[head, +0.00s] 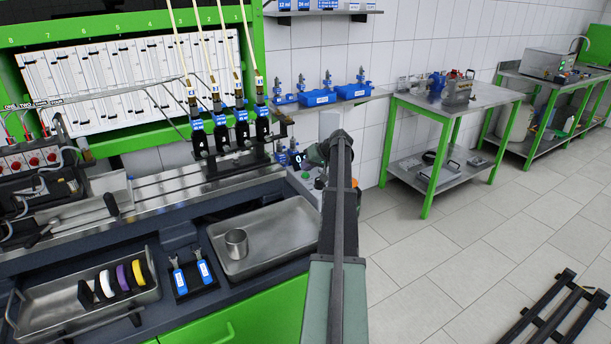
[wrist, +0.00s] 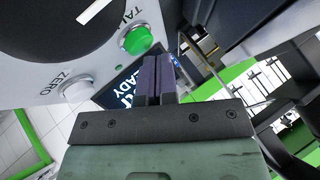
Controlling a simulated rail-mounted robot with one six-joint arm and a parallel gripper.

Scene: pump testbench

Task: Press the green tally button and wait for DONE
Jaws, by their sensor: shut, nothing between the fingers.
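The green tally button (wrist: 138,41) shows in the wrist view, upper middle, on a light grey panel beside lettering that reads "TAL". My gripper (wrist: 158,62) is shut and empty. Its dark fingertips are just below and right of the button in the picture; I see no contact with it. A dark display (wrist: 122,88) lies partly behind the fingers, and the end of a word, "ADY", can be read on it. In the head view the control box (head: 303,187) stands at the right end of the bench, partly hidden by my arm.
A white ZERO button (wrist: 75,88) sits on the same panel, left of the green one. A black disc (wrist: 60,22) with a white mark is above it. In the head view, a steel tray (head: 262,262) with a metal cup (head: 236,242) lies on the bench before the box.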

